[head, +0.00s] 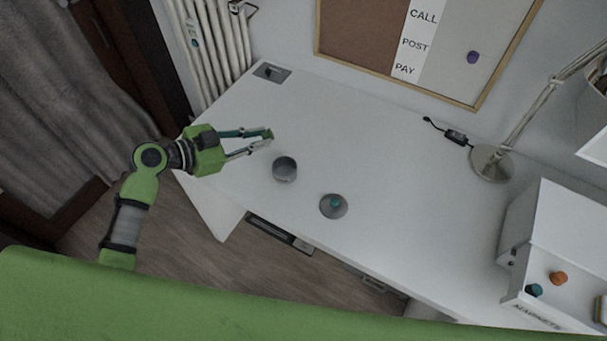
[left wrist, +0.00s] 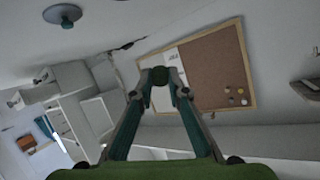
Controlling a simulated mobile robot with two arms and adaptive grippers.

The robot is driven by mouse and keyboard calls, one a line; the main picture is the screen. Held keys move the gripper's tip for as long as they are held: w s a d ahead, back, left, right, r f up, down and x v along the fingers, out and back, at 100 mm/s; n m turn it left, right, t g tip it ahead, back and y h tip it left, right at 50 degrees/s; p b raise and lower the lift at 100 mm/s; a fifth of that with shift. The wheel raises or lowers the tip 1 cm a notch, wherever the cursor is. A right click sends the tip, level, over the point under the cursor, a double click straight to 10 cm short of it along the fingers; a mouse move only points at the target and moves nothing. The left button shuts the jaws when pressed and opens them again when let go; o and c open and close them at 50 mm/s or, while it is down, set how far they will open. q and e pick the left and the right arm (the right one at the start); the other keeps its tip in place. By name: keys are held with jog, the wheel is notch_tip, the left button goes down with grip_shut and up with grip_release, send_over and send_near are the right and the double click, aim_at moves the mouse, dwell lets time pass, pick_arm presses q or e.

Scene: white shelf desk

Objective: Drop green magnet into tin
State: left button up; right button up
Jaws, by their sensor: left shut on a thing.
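My left gripper (head: 264,139) is shut on the green magnet (head: 267,133), a small dark green piece between its fingertips above the white desk. The magnet also shows between the fingertips in the left wrist view (left wrist: 160,76). The tin (head: 284,170) is a round grey container on the desk, just below and right of the gripper in the head view. The magnet is apart from it. A round grey lid with a teal knob (head: 333,207) lies on the desk right of the tin. My right gripper is not in view.
A white box marked for magnets (head: 548,310), with an orange magnet (head: 558,278) and a teal one (head: 534,290), is at the right. A lamp base (head: 491,163) stands at the back right. A board (head: 470,88) hangs on the wall. The desk's middle is clear.

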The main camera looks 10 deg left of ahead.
pick_arm(q)
jog(key=f, duration=0.1)
jog(key=w+d+f, duration=0.1)
jog(key=shift+w+f, duration=0.2)
jog(key=shift+f, duration=0.15)
notch_tip(320, 180, down, 6)
jog(key=b, duration=0.3)
jog(key=shift+d+f, duration=0.1)
jog(key=o, duration=0.9)
jog(key=shift+c, duration=0.2)
